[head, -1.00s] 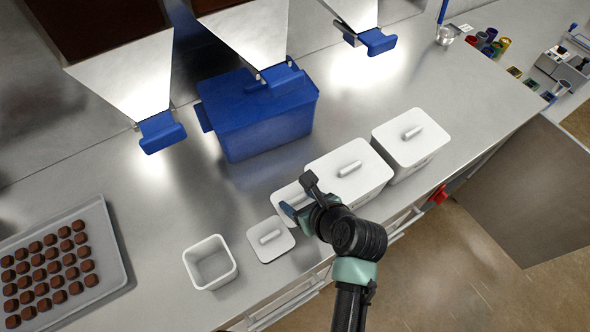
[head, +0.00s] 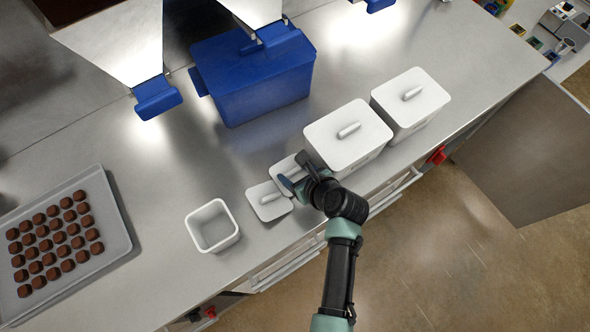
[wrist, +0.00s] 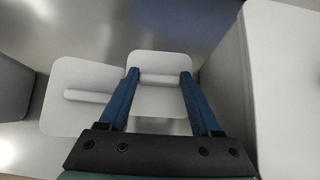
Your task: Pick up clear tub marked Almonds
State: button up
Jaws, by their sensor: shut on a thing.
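No clear tub and no readable Almonds label show in either view. My gripper (head: 291,171) is low over the counter's front part. In the wrist view its two blue fingers (wrist: 160,76) are shut on the bar handle of a small white lid (wrist: 160,60), one finger at each end. In the head view this held lid (head: 282,167) is partly hidden by my gripper. Whether a container is under it, I cannot tell. A second small white lid (head: 265,210) with a bar handle is just left of it, and also shows in the wrist view (wrist: 66,118).
An open, empty white tub (head: 212,243) stands to the left. Two larger lidded white bins (head: 335,150) (head: 426,96) stand close on the right. A blue bin (head: 250,80) is behind. A tray of chocolates (head: 113,263) is far left. The middle counter is clear.

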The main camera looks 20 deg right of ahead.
jog(key=o, duration=1.3)
jog(key=v, duration=1.2)
